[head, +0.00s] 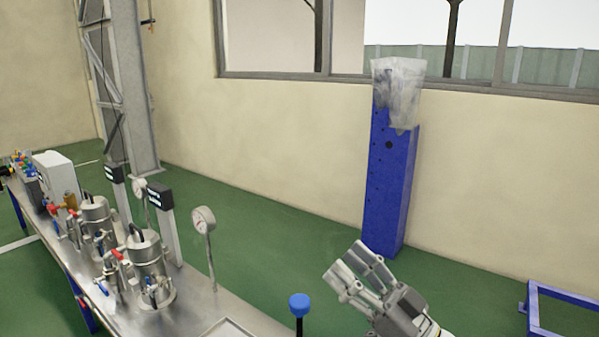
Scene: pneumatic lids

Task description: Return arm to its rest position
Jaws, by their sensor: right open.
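My right gripper (352,270) shows at the lower middle right of the head view. Its fingers are apart and point up and to the left. Nothing is between them. It is to the right of the metal workbench (205,305), apart from it, with green floor seen behind. The rest of the right arm runs out of the bottom edge. My left gripper is not in view.
Two steel pots (148,262) with lids and valves stand on the bench, beside pressure gauges (204,221). A blue-capped post (299,302) stands just left of the gripper. A blue pillar (390,185) and a blue frame (565,298) stand behind and right.

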